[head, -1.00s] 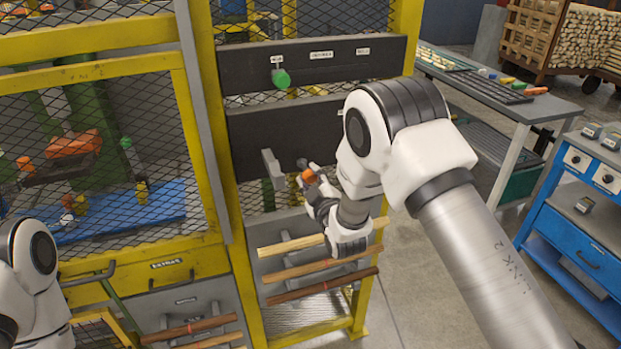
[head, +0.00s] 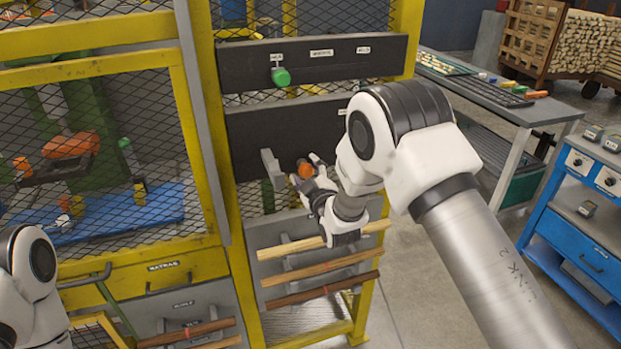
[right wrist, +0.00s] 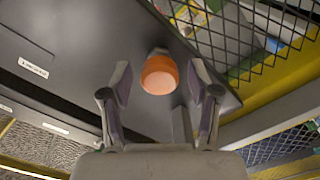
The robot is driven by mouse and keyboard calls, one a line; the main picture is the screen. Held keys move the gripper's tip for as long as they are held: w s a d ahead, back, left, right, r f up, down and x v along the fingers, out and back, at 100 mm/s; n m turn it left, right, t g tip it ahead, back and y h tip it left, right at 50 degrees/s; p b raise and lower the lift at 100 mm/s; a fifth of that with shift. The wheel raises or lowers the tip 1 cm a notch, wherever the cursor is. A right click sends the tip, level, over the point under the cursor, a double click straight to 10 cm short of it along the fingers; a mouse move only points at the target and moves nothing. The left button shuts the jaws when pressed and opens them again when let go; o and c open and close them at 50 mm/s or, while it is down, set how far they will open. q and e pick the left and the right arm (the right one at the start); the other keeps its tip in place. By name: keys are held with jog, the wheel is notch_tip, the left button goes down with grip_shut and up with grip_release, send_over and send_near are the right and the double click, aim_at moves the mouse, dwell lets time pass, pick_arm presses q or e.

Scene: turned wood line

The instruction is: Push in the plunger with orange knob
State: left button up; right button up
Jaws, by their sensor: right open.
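The orange knob (head: 306,170) sits in front of the lower dark panel (head: 285,133) of the yellow-framed station. In the right wrist view the knob (right wrist: 159,75) is round-faced, with a short grey piece behind it at the panel. My right gripper (head: 313,176) is open around the knob's sides. In the right wrist view the right gripper's fingers (right wrist: 160,88) stand left and right of the knob, with a gap visible on each side. How far the plunger stands out is hard to tell. The left gripper is out of view; only part of my left arm shows.
A green knob (head: 281,77) is on the upper dark panel (head: 342,62). A grey bracket (head: 271,168) stands just left of the orange knob. Wooden rods (head: 320,266) lie on a rack below the gripper. A blue cart (head: 580,240) stands at the right.

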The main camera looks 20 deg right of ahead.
jog(key=s, duration=1.1)
jog(key=shift+s+d, duration=0.2)
jog(key=s+d+f+m+g, duration=0.15)
jog(key=s+f, duration=0.25)
jog(key=f, duration=0.4)
jog(key=s+d+f+g+h+b, duration=0.1)
jog(key=s+f+g, duration=0.25)
jog(key=f, duration=0.35)
jog(key=s+d+f+m+g, duration=0.15)
jog(key=s+f, duration=0.25)
jog(key=f, duration=0.4)
jog(key=s+f+m+g, duration=0.2)
jog(key=s+f+g, duration=0.1)
jog(key=s, duration=0.5)
jog(key=s+f+m+g, duration=0.2)
jog(key=s+f+g, duration=0.1)
jog(key=s, duration=0.5)
jog(key=s+f+m+g, duration=0.2)
jog(key=s+f+g, duration=0.2)
jog(key=s, duration=0.5)
jog(key=shift+d+m+g+y+b, duration=0.15)
jog(key=shift+m+g+y+b, duration=0.2)
jog(key=shift+g, duration=0.5)
